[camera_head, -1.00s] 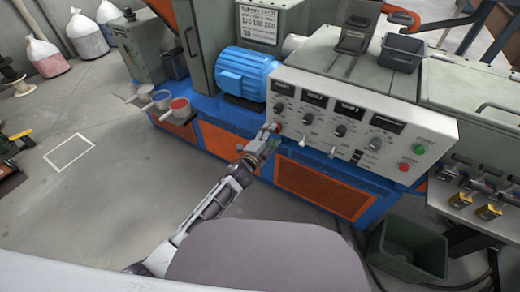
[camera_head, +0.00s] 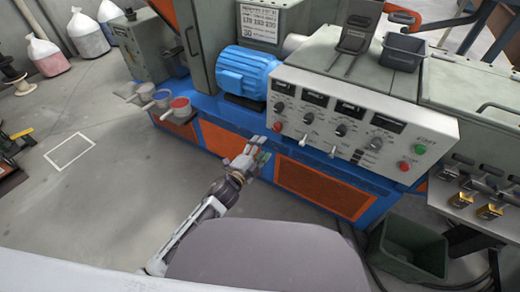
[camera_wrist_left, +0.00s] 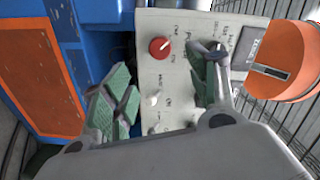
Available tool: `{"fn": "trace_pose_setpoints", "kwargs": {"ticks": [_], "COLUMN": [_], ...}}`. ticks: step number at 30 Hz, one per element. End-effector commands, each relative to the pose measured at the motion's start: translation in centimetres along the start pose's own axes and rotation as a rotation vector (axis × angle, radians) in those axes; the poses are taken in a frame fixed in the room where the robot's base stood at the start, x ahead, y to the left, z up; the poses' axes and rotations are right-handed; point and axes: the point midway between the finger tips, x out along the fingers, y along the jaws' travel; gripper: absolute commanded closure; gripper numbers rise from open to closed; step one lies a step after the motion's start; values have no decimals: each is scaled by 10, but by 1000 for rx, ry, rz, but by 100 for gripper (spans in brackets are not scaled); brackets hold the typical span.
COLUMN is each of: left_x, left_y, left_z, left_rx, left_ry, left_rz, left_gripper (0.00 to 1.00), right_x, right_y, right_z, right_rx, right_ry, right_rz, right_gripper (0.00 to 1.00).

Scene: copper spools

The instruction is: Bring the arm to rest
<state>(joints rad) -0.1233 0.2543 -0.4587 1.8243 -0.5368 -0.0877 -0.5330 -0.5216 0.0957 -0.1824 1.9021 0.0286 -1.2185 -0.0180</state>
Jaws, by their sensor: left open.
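My left arm reaches in from the lower left in the head view. Its gripper (camera_head: 258,152) is open and empty, in front of the blue and orange machine base and apart from the control panel (camera_head: 350,122). In the left wrist view the two green-padded fingers (camera_wrist_left: 162,100) stand wide apart. Between and beyond them is the white panel with a red knob (camera_wrist_left: 159,47) and pale toggle switches (camera_wrist_left: 153,98). An orange knob-like part (camera_wrist_left: 285,62) is large at the right there. My right gripper is not in view.
A blue motor (camera_head: 245,72) stands behind the panel's left end. Pots of coloured material (camera_head: 181,108) sit on the blue ledge at left. A green bin (camera_head: 408,250) stands on the floor at lower right.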

Motion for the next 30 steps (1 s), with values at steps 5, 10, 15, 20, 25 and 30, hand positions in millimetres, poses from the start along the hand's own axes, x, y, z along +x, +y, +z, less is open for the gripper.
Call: {"fn": "trace_pose_setpoints", "kwargs": {"ticks": [5,10,15,20,25,30], "left_x": [-3,-2,-2,-2,-2,-4], "left_y": [0,0,0,0,2,14], "left_z": [0,0,0,0,3,23], "left_rx": [0,0,0,-3,-46,-134], "left_ry": [0,0,0,0,-14,-107], "left_rz": [1,0,0,0,8,56], "left_gripper": [42,42,42,42,42,42], "right_x": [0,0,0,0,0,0], "right_y": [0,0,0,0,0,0], "right_z": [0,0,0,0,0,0], "right_rx": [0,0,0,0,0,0], "right_ry": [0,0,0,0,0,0], "right_rz": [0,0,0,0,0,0], "right_gripper": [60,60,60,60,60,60]}}
